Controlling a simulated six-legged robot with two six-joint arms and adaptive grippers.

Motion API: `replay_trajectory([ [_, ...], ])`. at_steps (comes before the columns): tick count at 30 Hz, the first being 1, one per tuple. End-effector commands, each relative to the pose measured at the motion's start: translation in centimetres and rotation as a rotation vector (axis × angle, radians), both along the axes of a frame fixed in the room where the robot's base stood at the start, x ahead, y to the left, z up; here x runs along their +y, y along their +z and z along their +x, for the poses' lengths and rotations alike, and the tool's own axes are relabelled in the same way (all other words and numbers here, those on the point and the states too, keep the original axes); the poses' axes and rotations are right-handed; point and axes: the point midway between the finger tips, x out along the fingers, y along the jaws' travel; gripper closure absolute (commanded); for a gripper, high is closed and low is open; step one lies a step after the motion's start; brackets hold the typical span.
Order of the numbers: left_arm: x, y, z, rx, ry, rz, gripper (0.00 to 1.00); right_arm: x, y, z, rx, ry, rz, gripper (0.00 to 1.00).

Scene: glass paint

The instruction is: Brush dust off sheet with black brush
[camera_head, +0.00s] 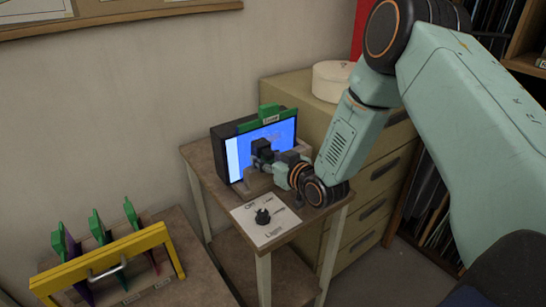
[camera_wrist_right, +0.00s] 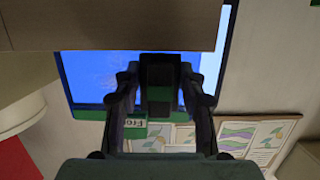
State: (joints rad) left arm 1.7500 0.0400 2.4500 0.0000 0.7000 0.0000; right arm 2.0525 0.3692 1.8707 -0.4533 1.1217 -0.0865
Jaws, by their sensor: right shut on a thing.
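A glass sheet (camera_head: 272,139) with a green labelled clip (camera_head: 270,113) on its top edge stands upright against a dark box, lit blue. The lit blue sheet also fills the upper middle of the wrist view (camera_wrist_right: 93,78), with faint pale marks on it. My right gripper (camera_head: 270,158) is in front of the sheet. It is shut on the black brush (camera_head: 261,147), which also shows dark between the fingers in the wrist view (camera_wrist_right: 160,82). Whether the brush touches the glass is unclear. My left gripper is not in view.
The small brown table (camera_head: 199,160) carries a white panel with a black knob (camera_head: 263,217). A yellow-handled rack (camera_head: 90,263) with several green-clipped sheets stands at lower left. A beige drawer cabinet (camera_head: 375,175) with a round white box (camera_head: 332,80) is behind right.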

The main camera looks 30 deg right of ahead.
Motion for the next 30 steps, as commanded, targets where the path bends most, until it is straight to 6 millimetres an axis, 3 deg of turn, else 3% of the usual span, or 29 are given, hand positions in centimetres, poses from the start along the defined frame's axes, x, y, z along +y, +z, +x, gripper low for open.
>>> replay_trajectory([
  [6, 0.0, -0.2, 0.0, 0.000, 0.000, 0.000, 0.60, 1.2, 0.1, -0.1, -0.005, 0.003, -0.002, 1.00],
  [17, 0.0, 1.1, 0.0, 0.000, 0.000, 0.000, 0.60, 1.1, 1.3, -0.5, -0.002, 0.000, 0.000, 1.00],
  [30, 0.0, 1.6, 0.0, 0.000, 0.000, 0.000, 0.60, -2.0, 1.2, 0.1, -0.002, -0.002, 0.001, 1.00],
])
